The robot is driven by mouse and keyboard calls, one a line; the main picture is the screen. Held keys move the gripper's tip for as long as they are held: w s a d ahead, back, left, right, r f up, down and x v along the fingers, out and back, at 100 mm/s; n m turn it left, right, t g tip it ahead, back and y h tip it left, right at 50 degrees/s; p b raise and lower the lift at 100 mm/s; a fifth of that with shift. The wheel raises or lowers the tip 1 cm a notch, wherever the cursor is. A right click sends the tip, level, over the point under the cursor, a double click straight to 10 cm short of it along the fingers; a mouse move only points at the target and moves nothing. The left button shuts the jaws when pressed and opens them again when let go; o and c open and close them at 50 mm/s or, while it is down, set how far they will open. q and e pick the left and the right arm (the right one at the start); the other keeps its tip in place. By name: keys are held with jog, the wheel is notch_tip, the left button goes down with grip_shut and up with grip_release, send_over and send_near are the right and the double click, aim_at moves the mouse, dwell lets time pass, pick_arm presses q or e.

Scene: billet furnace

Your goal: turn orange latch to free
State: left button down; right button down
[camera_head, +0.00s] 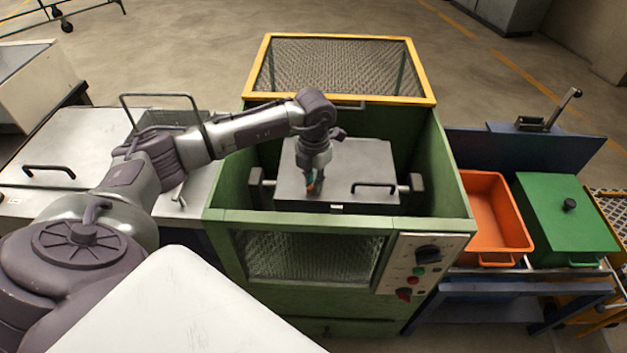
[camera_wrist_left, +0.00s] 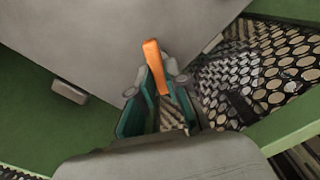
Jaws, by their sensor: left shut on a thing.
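The orange latch (camera_wrist_left: 154,62) shows in the left wrist view as a short orange bar at the edge of a grey lid. In the head view only a small bit of orange (camera_head: 311,187) shows under my left gripper (camera_head: 313,180). The grey lid (camera_head: 345,165) lies inside the green furnace housing. My left gripper also shows in the left wrist view (camera_wrist_left: 158,93), with its fingers shut on the latch. The fingers hide part of the latch. My right gripper is in neither view.
The green housing walls (camera_head: 225,190) surround the lid, with a yellow-framed mesh guard (camera_head: 340,68) behind. A black handle (camera_head: 373,187) stands on the lid. A control panel (camera_head: 421,264) is at front right. An orange bin (camera_head: 489,222) and a green box (camera_head: 566,218) stand to the right.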

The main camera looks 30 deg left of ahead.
pick_arm(q)
jog(key=n, duration=0.6)
jog(key=shift+w+d+n, duration=0.1)
jog(key=shift+d+n, duration=0.1)
jog(key=shift+n, duration=0.2)
dwell(0.4)
jog(key=c, duration=1.2)
grip_release()
jog(key=shift+o, duration=0.2)
jog(key=shift+r, duration=0.1)
notch_tip(320, 180, up, 12)
